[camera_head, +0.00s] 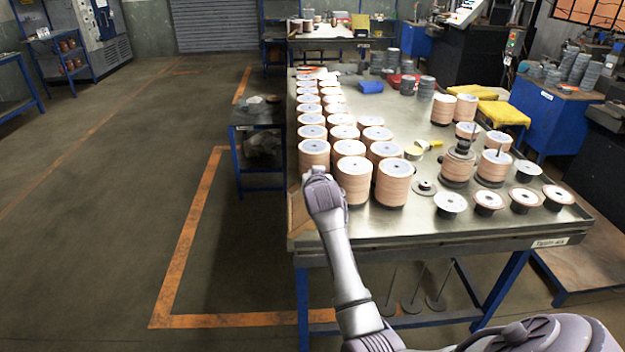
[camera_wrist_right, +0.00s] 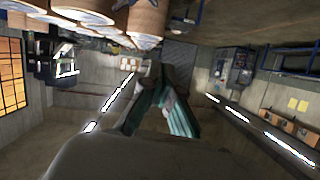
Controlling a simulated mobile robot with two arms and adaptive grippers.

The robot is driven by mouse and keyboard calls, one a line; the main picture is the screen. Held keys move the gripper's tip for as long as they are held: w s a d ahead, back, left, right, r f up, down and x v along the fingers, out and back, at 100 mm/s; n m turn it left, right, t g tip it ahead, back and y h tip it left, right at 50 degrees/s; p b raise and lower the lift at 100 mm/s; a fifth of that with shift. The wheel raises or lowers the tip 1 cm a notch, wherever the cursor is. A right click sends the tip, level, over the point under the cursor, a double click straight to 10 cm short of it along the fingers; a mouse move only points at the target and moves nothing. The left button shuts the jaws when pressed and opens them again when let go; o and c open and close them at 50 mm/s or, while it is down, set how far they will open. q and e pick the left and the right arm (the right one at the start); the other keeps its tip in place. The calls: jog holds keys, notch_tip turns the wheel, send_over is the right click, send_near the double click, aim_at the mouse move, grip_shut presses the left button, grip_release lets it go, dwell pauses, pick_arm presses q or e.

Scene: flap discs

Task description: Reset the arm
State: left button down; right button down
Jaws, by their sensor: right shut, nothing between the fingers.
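My right arm comes in from the bottom right of the head view and reaches up to the table's near left corner. Its gripper end (camera_head: 318,178) is by the table's left edge, just in front of the nearest stacks of flap discs (camera_head: 354,180). The fingers are hard to make out there. In the right wrist view the right gripper (camera_wrist_right: 160,78) is shut, with nothing held. Disc stacks (camera_wrist_right: 145,18) hang along the top of that tilted, upside-down view. My left gripper is not in view.
The metal table (camera_head: 420,222) carries rows of disc stacks on its left, with spindles, small flanged pieces (camera_head: 450,202) and a yellow-handled brush (camera_head: 430,145) to the right. A low side table (camera_head: 258,113) stands left of it. The floor (camera_head: 110,220) farther left is open.

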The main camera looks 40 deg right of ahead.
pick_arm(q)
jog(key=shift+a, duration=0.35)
pick_arm(e)
jog(key=shift+s, duration=0.3)
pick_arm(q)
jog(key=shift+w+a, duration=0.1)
pick_arm(e)
jog(key=shift+a, duration=0.15)
